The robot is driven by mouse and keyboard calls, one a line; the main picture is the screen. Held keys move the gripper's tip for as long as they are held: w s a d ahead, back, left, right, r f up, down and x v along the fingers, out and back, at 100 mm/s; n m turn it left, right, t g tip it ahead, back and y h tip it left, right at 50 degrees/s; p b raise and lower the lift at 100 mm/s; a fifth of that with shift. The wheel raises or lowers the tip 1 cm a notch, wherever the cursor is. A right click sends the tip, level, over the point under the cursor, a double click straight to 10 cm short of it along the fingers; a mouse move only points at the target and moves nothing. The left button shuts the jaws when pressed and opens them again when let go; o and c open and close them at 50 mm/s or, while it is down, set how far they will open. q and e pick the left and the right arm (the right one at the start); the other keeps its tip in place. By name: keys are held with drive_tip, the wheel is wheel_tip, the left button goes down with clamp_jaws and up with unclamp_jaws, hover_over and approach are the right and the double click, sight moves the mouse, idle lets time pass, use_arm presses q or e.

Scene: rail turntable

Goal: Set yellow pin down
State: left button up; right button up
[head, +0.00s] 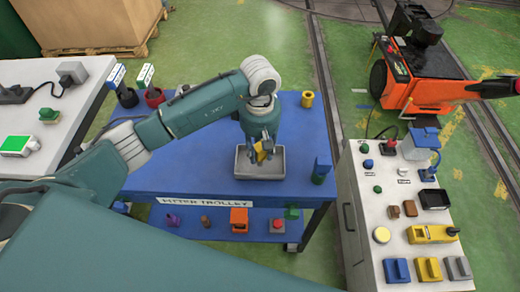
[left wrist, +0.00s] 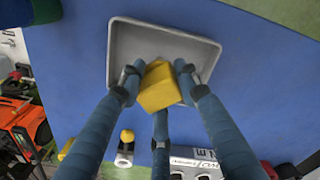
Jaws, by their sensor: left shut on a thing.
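My left gripper (head: 262,150) is shut on the yellow pin (head: 259,154) over the grey tray (head: 262,175) on the blue trolley top. In the left wrist view the fingers of my left gripper (left wrist: 156,76) close around the yellow pin (left wrist: 158,92), which shows as a blocky yellow shape. The grey tray (left wrist: 150,38) lies behind it in that view and looks empty where it shows. I cannot tell whether the pin touches the tray floor. My right gripper is not in view.
The blue trolley (head: 205,165) has a yellow ring (head: 307,99) and a blue-green item (head: 321,170) right of the tray. A white control cabinet (head: 360,215) stands at the right, a white bench (head: 70,115) at the left. An orange machine (head: 425,93) stands behind.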

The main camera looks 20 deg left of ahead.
use_arm(q)
drive_tip(key=o, duration=1.3)
drive_tip(key=shift+r+p, duration=0.25)
drive_tip(key=shift+p, duration=0.15)
wheel_tip(320, 180, up, 10)
drive_tip(key=b, duration=0.4)
drive_tip(key=shift+w+r, duration=0.1)
drive_tip(key=shift+r, duration=0.8)
